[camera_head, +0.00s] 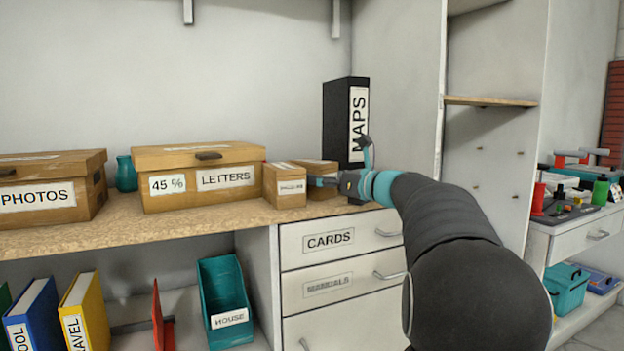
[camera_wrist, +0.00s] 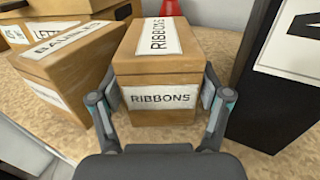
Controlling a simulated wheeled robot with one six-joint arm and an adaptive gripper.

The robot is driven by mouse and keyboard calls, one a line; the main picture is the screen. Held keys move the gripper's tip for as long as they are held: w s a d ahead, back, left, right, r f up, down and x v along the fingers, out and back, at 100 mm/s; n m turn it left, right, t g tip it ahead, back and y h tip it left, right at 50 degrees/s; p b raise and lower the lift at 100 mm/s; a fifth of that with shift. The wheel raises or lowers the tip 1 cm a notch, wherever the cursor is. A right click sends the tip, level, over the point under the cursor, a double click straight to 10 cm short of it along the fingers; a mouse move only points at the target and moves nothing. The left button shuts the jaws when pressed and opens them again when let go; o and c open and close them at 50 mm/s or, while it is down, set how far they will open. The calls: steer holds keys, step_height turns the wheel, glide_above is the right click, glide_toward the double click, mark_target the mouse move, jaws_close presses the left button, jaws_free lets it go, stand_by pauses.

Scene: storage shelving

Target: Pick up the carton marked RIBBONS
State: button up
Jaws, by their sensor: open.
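The RIBBONS carton (camera_wrist: 156,67) is a small brown box with white labels on its lid and front. It stands upright on the shelf; in the head view it shows partly (camera_head: 316,166), behind another small carton and my gripper. My gripper (camera_wrist: 160,92) is open, with one finger at each side of the carton's front part. It also shows in the head view (camera_head: 346,165). I cannot tell whether the fingers touch the carton.
A similar small carton (camera_head: 284,186) stands close on the left, and a black MAPS binder (camera_head: 345,118) on the right. The LETTERS box (camera_head: 200,185) and PHOTOS box (camera_head: 50,190) are further left. Drawers (camera_head: 340,268) lie below the wooden top.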

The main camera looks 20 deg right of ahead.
steer(key=c, duration=0.9)
